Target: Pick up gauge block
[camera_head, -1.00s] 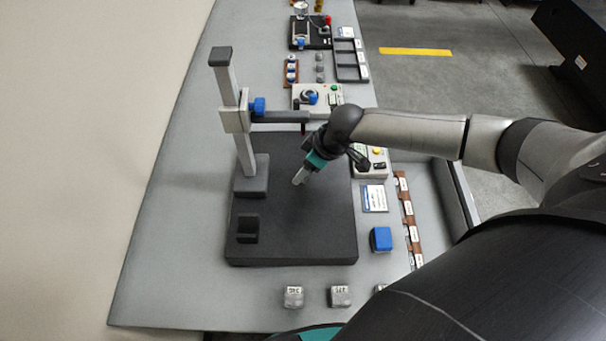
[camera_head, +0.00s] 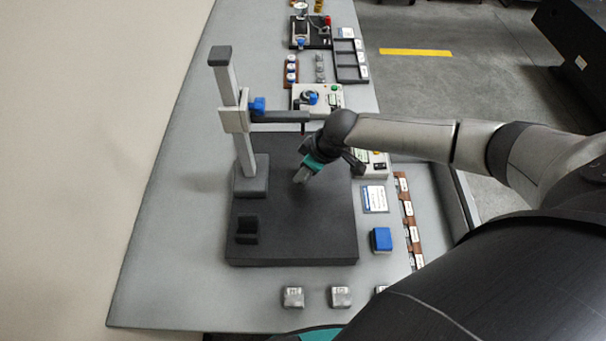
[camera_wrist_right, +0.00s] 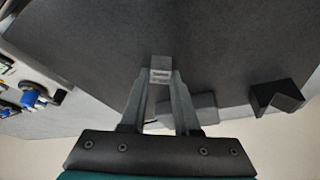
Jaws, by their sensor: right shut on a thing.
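The gauge block (camera_wrist_right: 161,70) is a small grey metal block with a pale, marked face in the right wrist view. It sits between the fingertips of my right gripper (camera_wrist_right: 160,82), which is shut on it. In the head view my right gripper (camera_head: 300,177) points down and left over the dark surface plate (camera_head: 300,225), right of the gauge stand's foot (camera_head: 251,175). The block is too small to make out there. I cannot tell whether it touches the plate. My left gripper is not in view.
The stand's post (camera_head: 228,85) and side arm (camera_head: 282,116) rise close to my right gripper. A dark notched block (camera_head: 247,236) sits on the plate's left. A blue block (camera_head: 381,240) and metal blocks (camera_head: 293,297) lie outside the plate. The plate's front right is clear.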

